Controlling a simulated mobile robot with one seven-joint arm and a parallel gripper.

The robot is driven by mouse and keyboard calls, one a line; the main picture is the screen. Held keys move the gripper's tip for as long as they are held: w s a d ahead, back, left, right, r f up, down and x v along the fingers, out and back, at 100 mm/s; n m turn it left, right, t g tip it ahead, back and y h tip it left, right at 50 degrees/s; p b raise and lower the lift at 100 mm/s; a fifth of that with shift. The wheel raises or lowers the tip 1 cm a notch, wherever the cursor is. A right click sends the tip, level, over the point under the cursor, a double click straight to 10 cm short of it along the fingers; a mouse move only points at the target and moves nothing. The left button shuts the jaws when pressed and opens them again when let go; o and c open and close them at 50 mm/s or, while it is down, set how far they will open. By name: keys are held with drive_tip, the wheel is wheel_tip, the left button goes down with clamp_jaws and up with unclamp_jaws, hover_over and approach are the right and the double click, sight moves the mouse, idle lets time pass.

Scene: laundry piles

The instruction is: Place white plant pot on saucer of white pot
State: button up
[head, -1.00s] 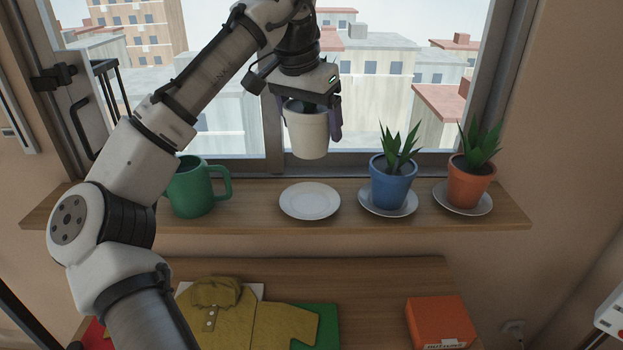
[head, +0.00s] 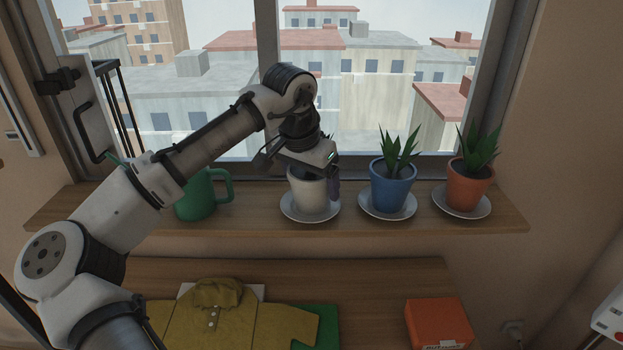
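The white plant pot (head: 308,196) is upright at the middle of the white saucer (head: 290,214) on the windowsill. Its base appears to rest on the saucer, though I cannot tell full contact for certain. My gripper (head: 316,182) is over the pot from above, with a purple-grey finger (head: 334,188) at its right side. The gripper appears shut on the pot's upper part. My wrist hides the pot's top and most of its plant.
A blue pot (head: 390,188) on a saucer stands close to the right, with an orange pot (head: 469,186) farther right. A green mug (head: 197,198) stands left, partly behind my arm. Below are a yellow shirt (head: 215,320) and an orange box (head: 438,324). The window is behind.

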drive_tip(key=o, duration=0.3)
drive_tip(key=b+v, duration=0.1)
drive_tip(key=v, duration=1.1)
